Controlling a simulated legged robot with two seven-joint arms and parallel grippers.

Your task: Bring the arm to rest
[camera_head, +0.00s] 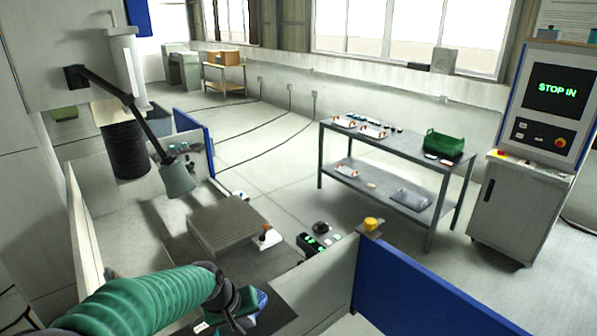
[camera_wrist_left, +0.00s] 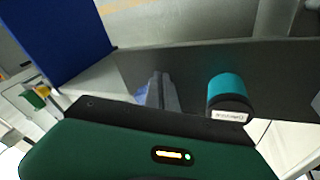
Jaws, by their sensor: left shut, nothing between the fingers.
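My left arm (camera_head: 150,300), in a ribbed green sleeve, comes in from the lower left of the head view and is bent at a dark wrist joint. My left gripper (camera_head: 238,318) is at its end, low over the front of the machine's work area. In the left wrist view its green and black housing fills the bottom, and the greyish fingers (camera_wrist_left: 158,92) are together with nothing between them. A teal and black cylinder (camera_wrist_left: 230,95) with a white label is beside the fingers, apart from them. My right gripper is not in view.
A grey block (camera_head: 227,224) and a lamp (camera_head: 177,180) are beyond the gripper inside the machine. A small control box (camera_head: 318,243) is to the right, near a blue panel (camera_head: 415,295). A two-shelf table (camera_head: 400,148) and control cabinet (camera_head: 520,205) stand farther off, with open floor between.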

